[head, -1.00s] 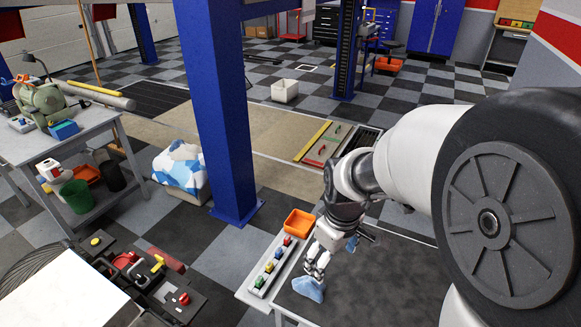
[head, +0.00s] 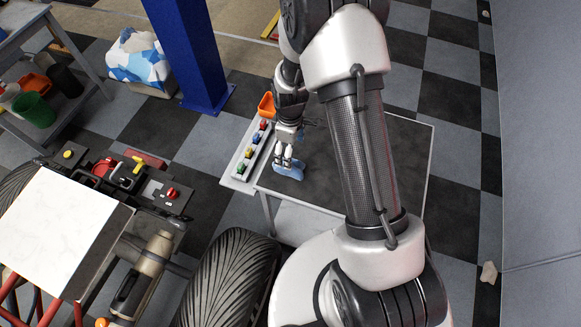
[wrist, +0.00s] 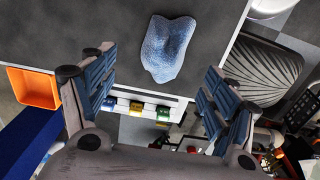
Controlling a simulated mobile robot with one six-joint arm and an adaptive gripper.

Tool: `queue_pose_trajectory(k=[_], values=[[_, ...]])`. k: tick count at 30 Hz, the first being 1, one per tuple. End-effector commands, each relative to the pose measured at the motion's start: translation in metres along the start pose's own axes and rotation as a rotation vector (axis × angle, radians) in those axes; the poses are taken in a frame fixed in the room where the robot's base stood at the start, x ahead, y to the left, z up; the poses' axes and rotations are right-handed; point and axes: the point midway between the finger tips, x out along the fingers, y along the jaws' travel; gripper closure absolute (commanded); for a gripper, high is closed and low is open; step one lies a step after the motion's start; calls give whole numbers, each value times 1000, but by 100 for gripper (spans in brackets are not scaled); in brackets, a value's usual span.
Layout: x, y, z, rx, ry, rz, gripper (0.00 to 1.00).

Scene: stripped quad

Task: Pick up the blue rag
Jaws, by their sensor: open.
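The blue rag (wrist: 167,48) lies crumpled on the dark top of a table (wrist: 90,22), close to its edge, in the wrist view. In the head view the rag (head: 289,170) shows just below my gripper (head: 283,160), partly hidden by it. My gripper is open, with its two padded fingers (wrist: 150,95) spread wide at the left and right of the wrist view. Nothing is between the fingertips. The rag is ahead of them and appears apart from them.
A tray of several coloured pieces (head: 249,153) lies along the table's left edge. An orange bin (head: 266,104) is beyond it, also in the wrist view (wrist: 34,88). A blue post (head: 185,50) stands back left. A tyre (head: 232,283) is in front of the table.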

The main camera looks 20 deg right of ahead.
Motion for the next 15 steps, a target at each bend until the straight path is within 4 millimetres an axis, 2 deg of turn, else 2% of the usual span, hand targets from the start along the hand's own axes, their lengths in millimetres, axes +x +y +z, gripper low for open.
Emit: queue_pose_trajectory(k=[3,11,15], values=[[15,0,0,0,0,0,21],[29,-2,2,1,0,0,21],[50,-8,6,1,-1,-2,21]])
